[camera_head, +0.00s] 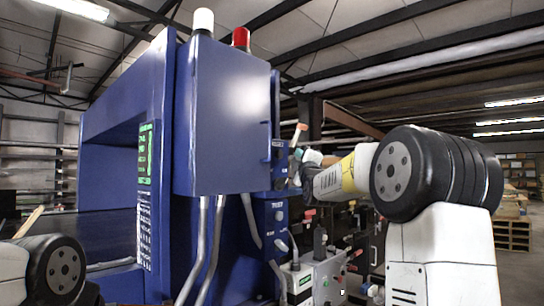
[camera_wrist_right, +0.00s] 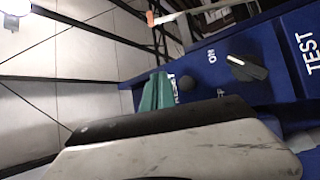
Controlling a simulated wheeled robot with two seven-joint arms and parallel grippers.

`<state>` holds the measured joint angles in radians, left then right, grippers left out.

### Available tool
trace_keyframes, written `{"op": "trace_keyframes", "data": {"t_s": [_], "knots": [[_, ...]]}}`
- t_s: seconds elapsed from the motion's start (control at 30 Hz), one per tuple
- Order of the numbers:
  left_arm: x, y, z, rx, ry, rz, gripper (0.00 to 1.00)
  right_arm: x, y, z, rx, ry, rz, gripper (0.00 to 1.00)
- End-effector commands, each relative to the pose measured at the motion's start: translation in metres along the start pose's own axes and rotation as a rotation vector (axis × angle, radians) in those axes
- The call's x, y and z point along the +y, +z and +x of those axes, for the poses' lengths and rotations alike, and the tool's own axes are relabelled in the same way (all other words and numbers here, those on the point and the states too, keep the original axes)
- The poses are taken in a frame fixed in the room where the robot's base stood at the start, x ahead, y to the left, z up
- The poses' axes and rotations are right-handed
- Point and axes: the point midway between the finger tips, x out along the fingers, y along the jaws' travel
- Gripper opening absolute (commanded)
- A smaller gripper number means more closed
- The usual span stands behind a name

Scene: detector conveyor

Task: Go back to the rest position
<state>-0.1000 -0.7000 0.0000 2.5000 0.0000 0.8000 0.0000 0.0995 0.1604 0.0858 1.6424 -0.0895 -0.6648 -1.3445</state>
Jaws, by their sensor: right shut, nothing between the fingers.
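My right arm comes in from the right in the head view. Its gripper (camera_head: 297,158) is small and partly hidden there, beside the right edge of the blue detector cabinet (camera_head: 222,120). In the right wrist view, the green fingertips of my right gripper (camera_wrist_right: 157,92) are together with nothing between them. They are close to the blue control panel (camera_wrist_right: 225,60), next to a dark round button (camera_wrist_right: 187,84). I cannot tell whether they touch it. A black knob (camera_wrist_right: 247,68) is to their right. Part of my left arm shows at the lower left of the head view, but its gripper does not.
A white lamp (camera_head: 203,20) and a red lamp (camera_head: 241,38) top the cabinet. A green display (camera_head: 145,153) is on the machine's left part. A grey box with cables (camera_head: 315,280) stands below my right forearm. Wooden pallets (camera_head: 512,235) are far right.

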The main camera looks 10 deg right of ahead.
Motion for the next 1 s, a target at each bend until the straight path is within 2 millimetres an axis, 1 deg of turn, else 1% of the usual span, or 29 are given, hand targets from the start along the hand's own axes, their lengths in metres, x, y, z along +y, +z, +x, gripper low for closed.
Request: {"op": "trace_keyframes", "data": {"t_s": [0.43, 0.5, 0.57, 0.67, 0.77, 0.8, 0.87, 0.9, 0.97, 1.0], "knots": [[0.000, 0.000, 0.000, 0.000, 0.000, 0.000, 0.90, 0.000, 0.000, 0.000, 0.000, -0.002, 0.002, 0.00], [0.000, 0.000, 0.000, 0.000, 0.000, 0.000, 0.90, -0.002, -0.002, -0.005, -0.003, -0.023, 0.021, 0.00], [0.000, 0.000, 0.000, 0.000, 0.000, 0.000, 0.90, -0.005, -0.005, -0.015, -0.012, -0.068, 0.065, 0.00], [0.000, 0.000, 0.000, 0.000, 0.000, 0.000, 0.90, -0.021, -0.012, -0.051, -0.055, -0.212, 0.208, 0.00], [0.000, 0.000, 0.000, 0.000, 0.000, 0.000, 0.90, -0.048, -0.019, -0.115, -0.156, -0.415, 0.413, 0.00], [0.000, 0.000, 0.000, 0.000, 0.000, 0.000, 0.90, -0.060, -0.020, -0.144, -0.210, -0.493, 0.492, 0.00], [0.000, 0.000, 0.000, 0.000, 0.000, 0.000, 0.90, -0.076, -0.021, -0.188, -0.295, -0.594, 0.601, 0.00], [0.000, 0.000, 0.000, 0.000, 0.000, 0.000, 0.90, -0.087, -0.021, -0.217, -0.356, -0.656, 0.666, 0.00], [0.000, 0.000, 0.000, 0.000, 0.000, 0.000, 0.90, -0.101, -0.022, -0.261, -0.450, -0.738, 0.756, 0.00], [0.000, 0.000, 0.000, 0.000, 0.000, 0.000, 0.90, -0.109, -0.022, -0.291, -0.516, -0.788, 0.811, 0.00]]}}
